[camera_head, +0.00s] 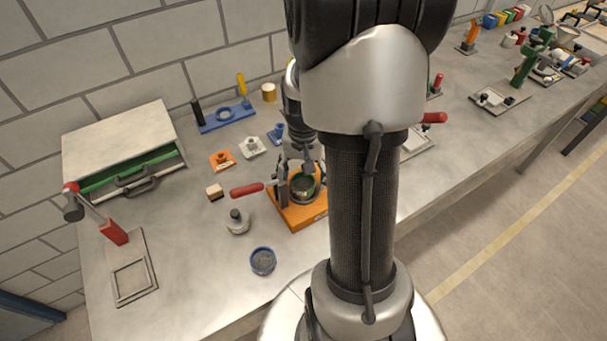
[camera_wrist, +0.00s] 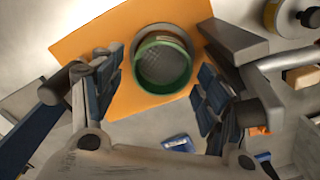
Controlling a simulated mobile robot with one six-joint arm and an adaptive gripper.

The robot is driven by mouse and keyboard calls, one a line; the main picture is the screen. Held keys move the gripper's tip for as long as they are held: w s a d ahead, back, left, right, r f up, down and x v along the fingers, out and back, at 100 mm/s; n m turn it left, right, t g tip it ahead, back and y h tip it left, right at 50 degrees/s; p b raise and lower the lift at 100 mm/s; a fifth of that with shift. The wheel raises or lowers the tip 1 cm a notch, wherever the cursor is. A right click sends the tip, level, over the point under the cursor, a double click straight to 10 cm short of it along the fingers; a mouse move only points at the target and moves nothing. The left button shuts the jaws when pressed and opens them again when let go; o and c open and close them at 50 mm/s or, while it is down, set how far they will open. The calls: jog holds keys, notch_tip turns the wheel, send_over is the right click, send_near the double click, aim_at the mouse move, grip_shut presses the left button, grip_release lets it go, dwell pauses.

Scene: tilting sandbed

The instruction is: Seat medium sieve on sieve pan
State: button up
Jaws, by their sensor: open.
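The green-rimmed sieve (camera_wrist: 163,88) with a mesh bottom, which I take for the medium sieve, is over the grey sieve pan (camera_wrist: 141,33) in the wrist view. The pan's wall shows beyond the sieve's far rim. I cannot tell whether the sieve is fully down and level. In the head view the green sieve (camera_head: 304,180) is partly behind my gripper. My gripper (camera_wrist: 160,86) is open, its dark padded fingers on the left and right of the sieve, with gaps visible. It also shows over the sieve in the head view (camera_head: 300,171).
The pan stands on an orange base (camera_head: 306,218) with a red-handled lever (camera_head: 247,190) at its left. A blue-rimmed sieve (camera_head: 262,261) and a knobbed round lid (camera_head: 237,222) lie nearby. A drawer box (camera_head: 122,140) stands at the left.

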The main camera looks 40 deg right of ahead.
jog(key=shift+r, duration=0.1)
notch_tip(320, 180, up, 12)
dwell(0.6)
jog(key=shift+a, duration=0.1)
